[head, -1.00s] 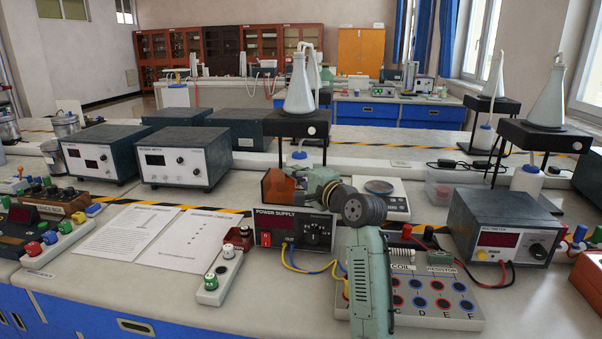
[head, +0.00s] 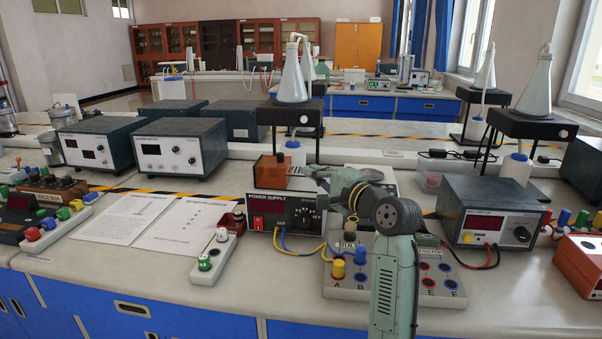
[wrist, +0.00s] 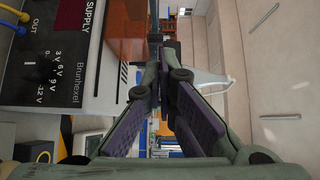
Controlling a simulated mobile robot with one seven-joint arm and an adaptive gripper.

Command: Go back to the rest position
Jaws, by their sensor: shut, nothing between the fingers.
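My gripper (head: 325,177) is at the end of my grey-green arm, above and behind the right part of the power supply (head: 285,209). In the head view it is small and partly merged with my wrist. In the wrist view my gripper (wrist: 160,82) shows two purple-padded fingers meeting towards their tips, with nothing held. The power supply (wrist: 55,60) is close on the left of that view, apart from the fingers. A pale flask (wrist: 205,82) shows beyond the fingers on the right.
A terminal board (head: 343,288) with coloured posts lies below my arm. A multimeter box (head: 495,226) stands to its right. Behind are an orange block (head: 273,172) and a black stand (head: 290,112) bearing a flask. Paper sheets (head: 185,225) lie on the left. Bare benchtop (head: 285,295) runs along the front edge.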

